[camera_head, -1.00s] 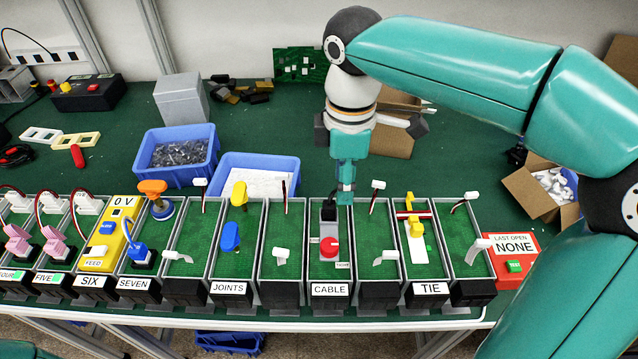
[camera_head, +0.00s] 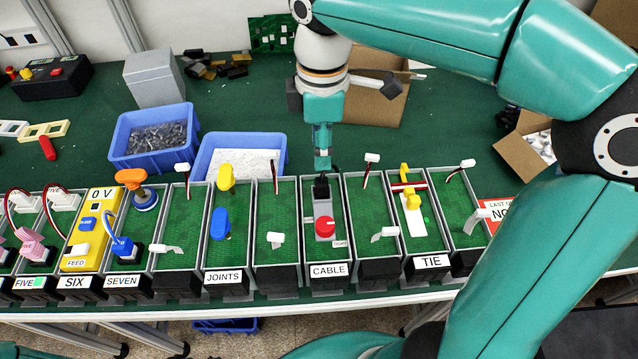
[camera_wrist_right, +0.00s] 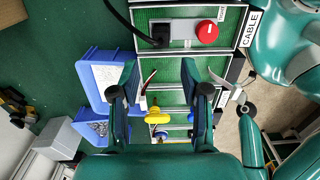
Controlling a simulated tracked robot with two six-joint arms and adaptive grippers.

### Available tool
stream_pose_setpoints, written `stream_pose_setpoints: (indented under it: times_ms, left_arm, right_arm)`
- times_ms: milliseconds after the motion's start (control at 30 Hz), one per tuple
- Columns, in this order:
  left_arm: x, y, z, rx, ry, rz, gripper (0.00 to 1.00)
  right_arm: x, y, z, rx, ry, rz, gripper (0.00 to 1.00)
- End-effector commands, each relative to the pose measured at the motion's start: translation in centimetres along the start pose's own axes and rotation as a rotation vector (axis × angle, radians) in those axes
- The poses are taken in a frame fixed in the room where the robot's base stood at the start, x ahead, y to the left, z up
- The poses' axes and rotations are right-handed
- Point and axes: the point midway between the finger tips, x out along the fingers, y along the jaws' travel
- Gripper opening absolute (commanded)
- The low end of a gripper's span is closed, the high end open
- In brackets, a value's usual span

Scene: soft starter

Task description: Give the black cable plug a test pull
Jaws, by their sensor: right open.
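The black cable plug (camera_head: 321,187) stands at the back end of a grey block with a red knob (camera_head: 325,227), in the green bay labelled CABLE (camera_head: 328,270). In the right wrist view the plug (camera_wrist_right: 161,36) shows near the top, with a black cable running up from it and the red knob beside it. My right gripper (camera_head: 322,163) points down just above and behind the plug in the head view. Its two fingers (camera_wrist_right: 160,88) are spread apart with nothing between them, and the plug lies beyond them. My left gripper is out of view.
Blue bins (camera_head: 154,137) of screws and white parts (camera_head: 240,150) stand behind the bays. A cardboard box (camera_head: 372,98) stands behind my right gripper.

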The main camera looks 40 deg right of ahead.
Motion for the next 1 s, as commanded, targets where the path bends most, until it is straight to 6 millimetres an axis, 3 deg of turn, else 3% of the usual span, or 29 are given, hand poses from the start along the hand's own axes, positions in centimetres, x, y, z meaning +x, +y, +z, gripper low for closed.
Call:
stream_pose_setpoints:
  times_ms: [433, 700, 1000]
  left_arm:
    - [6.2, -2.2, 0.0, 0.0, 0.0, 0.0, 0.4]
    - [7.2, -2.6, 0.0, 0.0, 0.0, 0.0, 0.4]
    - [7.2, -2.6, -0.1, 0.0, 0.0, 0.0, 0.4]
  right_arm:
    - [6.7, 0.0, 0.1, 0.001, 0.0, 0.0, 0.46]
    - [8.7, 0.0, 0.1, 0.001, 0.0, 0.0, 0.46]
    - [8.9, 0.0, 0.1, 0.002, 0.0, 0.0, 0.46]
